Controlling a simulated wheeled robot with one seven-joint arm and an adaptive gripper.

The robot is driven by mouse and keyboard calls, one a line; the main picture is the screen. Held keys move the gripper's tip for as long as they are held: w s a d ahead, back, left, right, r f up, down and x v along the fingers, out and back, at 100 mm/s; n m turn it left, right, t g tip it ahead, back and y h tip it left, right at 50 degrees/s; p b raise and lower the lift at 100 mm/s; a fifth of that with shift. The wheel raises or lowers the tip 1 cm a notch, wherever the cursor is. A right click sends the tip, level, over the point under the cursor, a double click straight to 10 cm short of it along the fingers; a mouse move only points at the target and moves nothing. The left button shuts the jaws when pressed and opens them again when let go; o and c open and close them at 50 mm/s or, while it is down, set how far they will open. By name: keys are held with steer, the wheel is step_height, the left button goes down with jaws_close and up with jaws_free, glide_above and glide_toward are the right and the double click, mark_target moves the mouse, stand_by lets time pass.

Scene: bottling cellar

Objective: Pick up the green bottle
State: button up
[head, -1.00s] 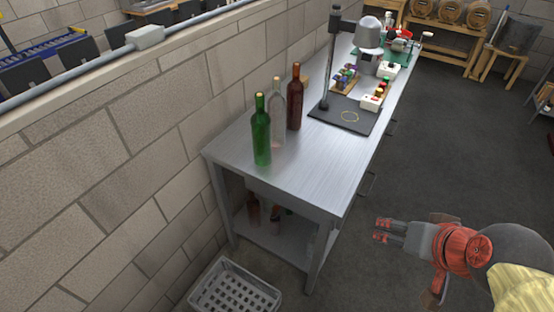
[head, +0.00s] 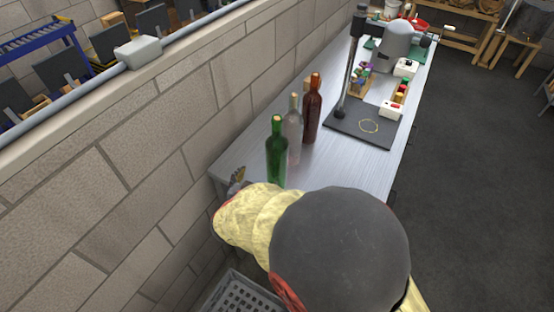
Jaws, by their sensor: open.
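The green bottle (head: 276,155) stands upright with a cork on the near left part of the metal bench (head: 340,176). A clear bottle (head: 293,130) stands just behind it to the right, and a dark red-brown bottle (head: 313,108) stands behind that. My gripper (head: 238,178) shows only as a small grey and red part at the bench's left near edge, left of the green bottle and apart from it in the picture. It is open, and most of it is hidden behind my arm. My arm also hides the bench's near end.
A dark board with a stand (head: 362,128) lies farther along the bench, with small coloured items (head: 360,80) near it. A block wall (head: 120,170) runs along the left. A grey crate (head: 240,295) is on the floor below. Open floor lies to the right.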

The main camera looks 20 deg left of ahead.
mark_target(273, 177)
steer(key=d+h, duration=0.1)
steer(key=d+t+h, duration=0.1)
steer(key=d+t, duration=0.1)
steer(key=shift+w+r+m+h, duration=0.1)
steer(key=shift+r+m+h, duration=0.15)
steer(key=shift+m+h, duration=0.15)
steer(key=shift+d+b+x, duration=0.2)
steer(key=shift+b+x, duration=0.15)
steer(key=shift+x, duration=0.9)
steer(key=x, duration=0.1)
steer(key=b+x, duration=0.1)
steer(key=x, duration=0.1)
steer(key=b+x, duration=0.1)
steer(key=x, duration=0.1)
steer(key=shift+w+r, duration=0.25)
steer(key=shift+r, duration=0.2)
steer(key=shift+c, duration=1)
jaws_close()
steer(key=shift+a+r, duration=0.15)
